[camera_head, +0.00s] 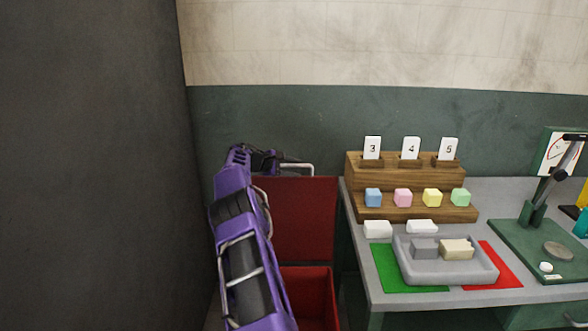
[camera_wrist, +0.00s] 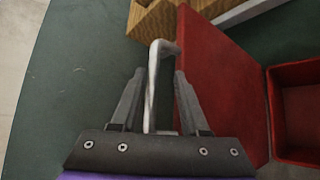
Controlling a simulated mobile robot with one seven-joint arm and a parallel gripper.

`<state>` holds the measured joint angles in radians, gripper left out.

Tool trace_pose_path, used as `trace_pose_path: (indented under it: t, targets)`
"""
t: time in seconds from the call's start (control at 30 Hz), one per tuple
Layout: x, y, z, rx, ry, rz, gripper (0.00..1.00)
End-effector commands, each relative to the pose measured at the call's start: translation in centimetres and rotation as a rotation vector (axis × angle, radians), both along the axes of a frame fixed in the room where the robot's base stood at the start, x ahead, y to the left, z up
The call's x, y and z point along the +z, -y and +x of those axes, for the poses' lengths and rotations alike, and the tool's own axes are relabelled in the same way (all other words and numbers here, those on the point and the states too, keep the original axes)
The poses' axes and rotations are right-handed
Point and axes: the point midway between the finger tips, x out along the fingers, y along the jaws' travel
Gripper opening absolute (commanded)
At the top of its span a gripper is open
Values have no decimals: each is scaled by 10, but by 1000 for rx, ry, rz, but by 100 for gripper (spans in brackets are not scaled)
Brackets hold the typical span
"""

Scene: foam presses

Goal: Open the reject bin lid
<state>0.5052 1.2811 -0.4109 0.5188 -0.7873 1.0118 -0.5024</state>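The red reject bin (camera_head: 308,275) stands on the left of the table, with its inside showing. Its red lid (camera_head: 290,215) stands raised and roughly upright at the back of the bin; it also fills the middle right of the wrist view (camera_wrist: 215,85). The pale metal handle (camera_wrist: 152,85) is on the lid's edge and shows at the top of the lid in the head view (camera_head: 300,166). My gripper (camera_wrist: 158,85) is around the handle, one finger on each side. Gaps show between the fingers and the handle, so it looks open.
A grey table (camera_head: 365,275) stands right of the bin, with a wooden rack (camera_head: 360,170) of coloured cubes and number cards, a grey tray (camera_head: 410,270) of blocks and a green press (camera_head: 535,235). A dark wall (camera_head: 95,165) is close on the left.

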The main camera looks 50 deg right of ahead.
Motion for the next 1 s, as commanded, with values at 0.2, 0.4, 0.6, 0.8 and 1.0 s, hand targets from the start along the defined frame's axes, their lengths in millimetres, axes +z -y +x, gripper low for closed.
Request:
trace_pose_path:
  t: [0.2, 0.4, 0.6, 0.8, 1.0]
  targets:
    - [1, -3, 0, -2, -1, 1, 47]
    - [11, -24, 5, 0, -1, 0, 47]
    - [30, -67, 13, 2, 0, 0, 47]
    - [50, -111, 20, 2, 0, 0, 47]
    - [65, -142, 26, 1, 0, -1, 47]
